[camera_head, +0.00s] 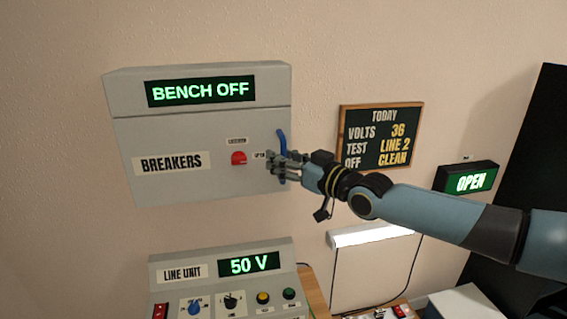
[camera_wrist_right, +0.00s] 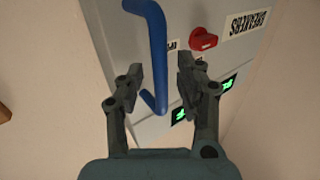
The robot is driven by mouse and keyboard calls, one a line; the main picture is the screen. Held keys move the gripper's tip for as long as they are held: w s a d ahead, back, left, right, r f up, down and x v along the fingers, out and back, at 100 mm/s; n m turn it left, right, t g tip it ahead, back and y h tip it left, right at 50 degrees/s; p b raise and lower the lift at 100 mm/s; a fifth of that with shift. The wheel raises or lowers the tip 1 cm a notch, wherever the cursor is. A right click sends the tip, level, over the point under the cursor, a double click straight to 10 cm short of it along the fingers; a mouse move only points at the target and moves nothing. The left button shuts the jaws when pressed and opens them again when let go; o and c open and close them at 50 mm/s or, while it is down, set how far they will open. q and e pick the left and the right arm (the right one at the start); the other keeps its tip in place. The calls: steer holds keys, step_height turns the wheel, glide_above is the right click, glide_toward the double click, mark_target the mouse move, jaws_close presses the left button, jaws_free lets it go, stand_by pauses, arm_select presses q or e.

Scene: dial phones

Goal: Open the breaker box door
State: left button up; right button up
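The grey breaker box (camera_head: 203,120) hangs on the wall under a green "BENCH OFF" display. Its door (camera_head: 190,185), labelled "BREAKERS", looks shut. A blue bar handle (camera_head: 282,142) stands upright near the door's right edge. My right gripper (camera_head: 270,162) is at the lower part of this handle. In the right wrist view my right gripper (camera_wrist_right: 160,70) is open, with the blue handle (camera_wrist_right: 157,55) running between its two fingers. Gaps show beside the handle, and I cannot tell whether a finger touches it. My left gripper is not in view.
A red knob (camera_head: 238,158) sits on the door left of the handle. Below is the line unit (camera_head: 200,270) showing "50 V". A notice board (camera_head: 381,136) and an "OPEN" sign (camera_head: 470,180) are on the right. The wall left of the box is bare.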

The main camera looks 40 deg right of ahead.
jaws_close()
stand_by(0.6)
